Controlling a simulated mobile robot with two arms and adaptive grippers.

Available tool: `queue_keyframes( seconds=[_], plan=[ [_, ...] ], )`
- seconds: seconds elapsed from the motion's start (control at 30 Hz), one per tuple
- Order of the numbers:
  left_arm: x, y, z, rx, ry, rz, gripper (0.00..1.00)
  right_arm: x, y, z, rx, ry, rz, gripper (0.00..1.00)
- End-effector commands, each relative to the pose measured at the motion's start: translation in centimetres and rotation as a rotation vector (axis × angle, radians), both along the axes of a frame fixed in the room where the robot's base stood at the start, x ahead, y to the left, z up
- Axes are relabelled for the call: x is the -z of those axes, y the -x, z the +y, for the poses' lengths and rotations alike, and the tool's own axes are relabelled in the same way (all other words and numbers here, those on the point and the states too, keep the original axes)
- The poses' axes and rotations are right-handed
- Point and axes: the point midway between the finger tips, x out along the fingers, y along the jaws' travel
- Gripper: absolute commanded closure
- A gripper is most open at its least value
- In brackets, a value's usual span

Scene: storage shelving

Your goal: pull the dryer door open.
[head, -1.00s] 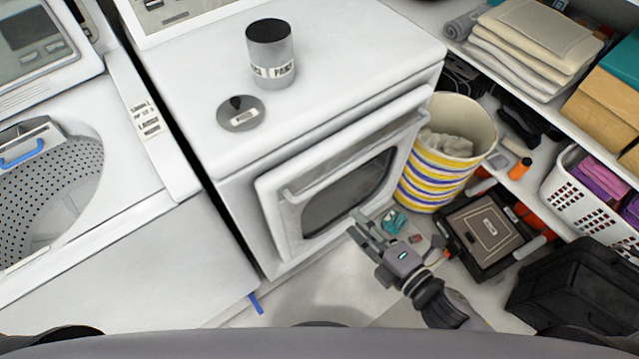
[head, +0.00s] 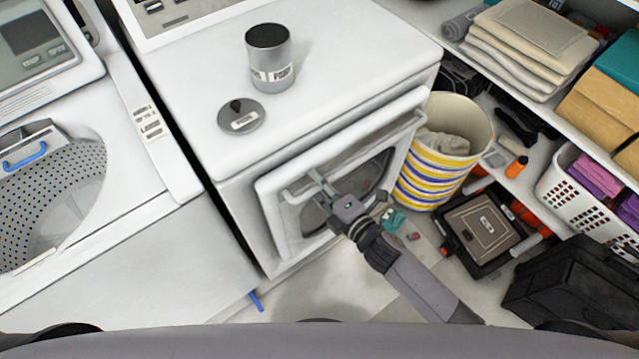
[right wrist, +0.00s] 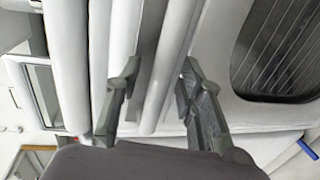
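The white dryer (head: 230,185) stands in the middle of the head view. Its door (head: 285,225) has a dark window and a long bar handle (head: 375,148) across its upper part; it looks close against the front. My right gripper (head: 320,184) is at the left part of the handle, its arm crossing the window. In the right wrist view its two fingers (right wrist: 160,92) are apart, with the pale handle bar (right wrist: 172,60) between them. The bar looks nearer the right finger; contact is not clear. The door window (right wrist: 290,50) shows at right there. My left gripper is out of view.
A paint can (head: 269,60) and a round lid (head: 242,116) are on the dryer top. A striped bin (head: 437,170) and a dark case (head: 490,232) stand right of the door. A washer (head: 150,180) is at left. The floor in front has free room.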

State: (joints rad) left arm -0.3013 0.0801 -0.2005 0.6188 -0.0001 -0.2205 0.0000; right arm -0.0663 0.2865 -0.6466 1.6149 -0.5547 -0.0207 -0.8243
Motion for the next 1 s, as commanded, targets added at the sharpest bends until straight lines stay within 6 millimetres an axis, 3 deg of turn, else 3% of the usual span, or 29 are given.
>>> queue_keyframes(
  seconds=[0.13,0.63,1.0],
  plan=[
    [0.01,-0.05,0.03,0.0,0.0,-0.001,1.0,0.0,0.02,-0.01,0.0,0.0,0.0,0.66],
    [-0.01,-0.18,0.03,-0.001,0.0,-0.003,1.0,0.0,0.03,-0.05,0.001,0.0,0.0,0.99],
    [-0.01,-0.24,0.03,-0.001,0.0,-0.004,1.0,0.01,0.04,-0.05,0.001,0.0,0.0,1.0]
  ],
)
